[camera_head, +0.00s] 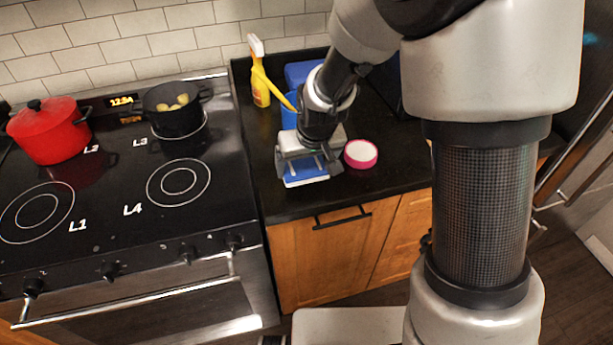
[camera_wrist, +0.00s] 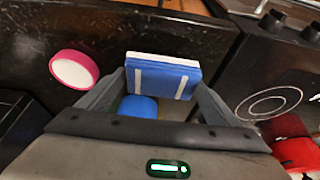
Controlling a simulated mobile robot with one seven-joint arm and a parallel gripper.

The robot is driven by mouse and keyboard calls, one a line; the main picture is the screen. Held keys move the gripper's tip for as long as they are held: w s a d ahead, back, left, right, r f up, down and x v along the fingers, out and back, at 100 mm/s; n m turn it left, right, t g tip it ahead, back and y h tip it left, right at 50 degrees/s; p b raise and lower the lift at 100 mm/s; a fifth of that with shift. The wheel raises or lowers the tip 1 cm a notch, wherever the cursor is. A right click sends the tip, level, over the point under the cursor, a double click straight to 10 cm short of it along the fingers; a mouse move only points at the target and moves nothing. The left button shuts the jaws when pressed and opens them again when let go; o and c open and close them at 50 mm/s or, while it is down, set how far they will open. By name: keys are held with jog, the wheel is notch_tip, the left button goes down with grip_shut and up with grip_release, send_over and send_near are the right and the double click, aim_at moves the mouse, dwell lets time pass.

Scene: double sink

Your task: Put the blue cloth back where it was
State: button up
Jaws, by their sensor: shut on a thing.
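The blue cloth (camera_head: 306,180) is a folded blue block with white stripes and a white edge. My gripper (camera_head: 308,166) points down over the front left part of the black counter, with a finger on each side of the cloth. In the wrist view the cloth (camera_wrist: 163,80) sits between the fingertips of my gripper (camera_wrist: 162,76), which is shut on it. I cannot tell whether the cloth touches the counter or is held just above it.
A pink-rimmed white round item (camera_head: 361,153) stands just right of my gripper. A yellow spray bottle (camera_head: 259,88) and a blue container (camera_head: 289,112) stand behind. The stove (camera_head: 125,215) is at left, with a red pot (camera_head: 48,132) and a black pot (camera_head: 172,115). The counter's front edge is close.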

aim_at(307, 170)
jog(key=shift+f, duration=1.95)
jog(key=shift+f+b, duration=0.2)
jog(key=shift+b, duration=0.1)
jog(key=o, duration=0.9)
jog(key=shift+r, duration=0.65)
jog(key=s+d+r+m, duration=0.1)
jog(key=s+d+r, duration=0.25)
jog(key=r, duration=0.35)
jog(key=s+d+r+t+p, duration=0.1)
jog(key=s+d+r, duration=0.25)
jog(key=r, duration=0.25)
jog(key=s+d+r+m, duration=0.1)
jog(key=s+d+r, duration=0.1)
jog(key=s+r, duration=0.4)
jog(key=shift+m+h, duration=0.6)
jog(key=s+d+r, duration=0.1)
jog(key=s, duration=0.2)
jog(key=s+d+r, duration=0.2)
jog(key=s, duration=0.1)
jog(key=s+d+r, duration=0.2)
jog(key=s, duration=0.1)
jog(key=shift+s+d+r, duration=0.1)
jog(key=shift+d+r, duration=0.05)
